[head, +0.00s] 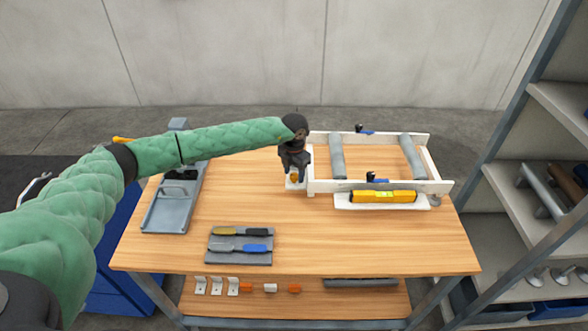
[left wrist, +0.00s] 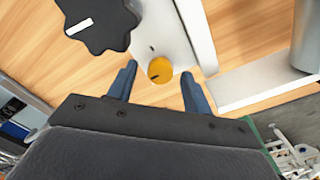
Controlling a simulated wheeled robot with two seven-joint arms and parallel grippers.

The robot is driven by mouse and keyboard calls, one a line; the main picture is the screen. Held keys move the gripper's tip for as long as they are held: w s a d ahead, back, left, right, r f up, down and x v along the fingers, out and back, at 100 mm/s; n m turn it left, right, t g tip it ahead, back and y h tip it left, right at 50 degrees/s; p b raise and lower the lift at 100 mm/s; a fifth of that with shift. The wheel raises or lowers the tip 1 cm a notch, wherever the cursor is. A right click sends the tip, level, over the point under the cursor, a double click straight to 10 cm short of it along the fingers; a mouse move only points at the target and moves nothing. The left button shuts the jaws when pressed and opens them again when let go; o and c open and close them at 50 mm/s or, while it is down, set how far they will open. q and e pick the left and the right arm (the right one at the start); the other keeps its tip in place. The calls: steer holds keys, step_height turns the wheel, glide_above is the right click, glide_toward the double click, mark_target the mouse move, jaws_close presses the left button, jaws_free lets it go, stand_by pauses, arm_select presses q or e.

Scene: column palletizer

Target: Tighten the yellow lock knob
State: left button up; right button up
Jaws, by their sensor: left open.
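In the head view the knob (head: 294,177) shows just below my left gripper (head: 294,170). My left gripper is open and points down. In the left wrist view its two blue fingers (left wrist: 159,76) stand on either side of the knob, with gaps showing. I cannot tell how far the fingertips are above the plate. My right gripper is not in view.
A large black lobed knob (left wrist: 97,24) sits close by. A white frame with grey rollers (head: 337,155) stands right of the gripper, with a yellow level (head: 384,196) before it. A grey tray (head: 165,213) and a tool mat (head: 240,258) lie left. The front middle tabletop (head: 340,240) is clear.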

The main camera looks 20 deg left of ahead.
arm_select(q)
steer(key=shift+f, duration=0.25)
